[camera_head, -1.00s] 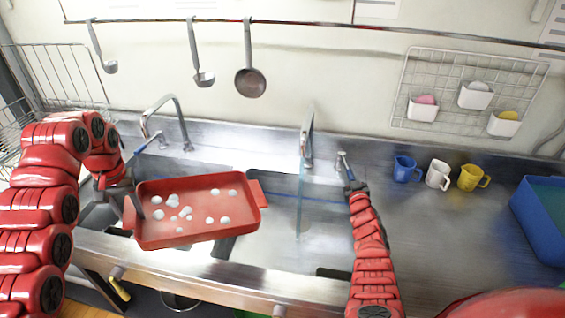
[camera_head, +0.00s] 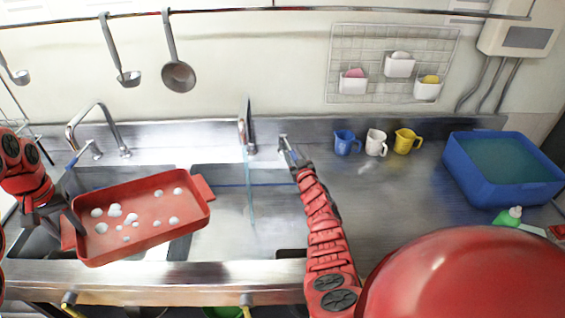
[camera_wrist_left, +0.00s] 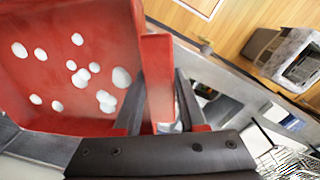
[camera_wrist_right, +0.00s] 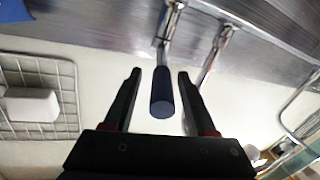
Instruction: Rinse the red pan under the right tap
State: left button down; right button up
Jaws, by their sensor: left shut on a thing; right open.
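The red pan (camera_head: 185,208), dotted with white foam blobs, hangs tilted over the left sink and the divider. My left gripper (camera_head: 72,222) is shut on its left handle, which shows between the fingers in the left wrist view (camera_wrist_left: 159,85). The right tap (camera_head: 247,132) runs a thin water stream (camera_head: 251,195) into the right sink. The stream falls to the right of the pan, apart from it. My right gripper (camera_head: 297,165) is open at the right tap's lever; in the right wrist view the blue lever handle (camera_wrist_right: 162,92) lies between its fingers.
The left tap (camera_head: 75,125) stands behind the left sink. Blue, white and yellow mugs (camera_head: 376,142) stand right of the lever. A blue tub (camera_head: 480,185) of water and a green bottle (camera_head: 508,216) are further right. Ladles and a strainer (camera_head: 178,76) hang behind.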

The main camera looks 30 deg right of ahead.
pick_arm(q)
jog(key=shift+r+p, duration=0.6)
jog(key=shift+r, duration=0.1)
pick_arm(e)
jog(key=r, duration=0.3)
jog(key=shift+w+a+r, duration=0.1)
jog(key=shift+a+r, duration=0.15)
pick_arm(q)
notch_tip(320, 180, down, 2)
jog(key=shift+f+b, duration=0.1)
jog(key=shift+b, duration=1)
pick_arm(e)
jog(key=s+a+r, duration=0.1)
jog(key=s+a, duration=0.7)
jog(key=s, duration=0.5)
jog(key=shift+s+a, duration=0.25)
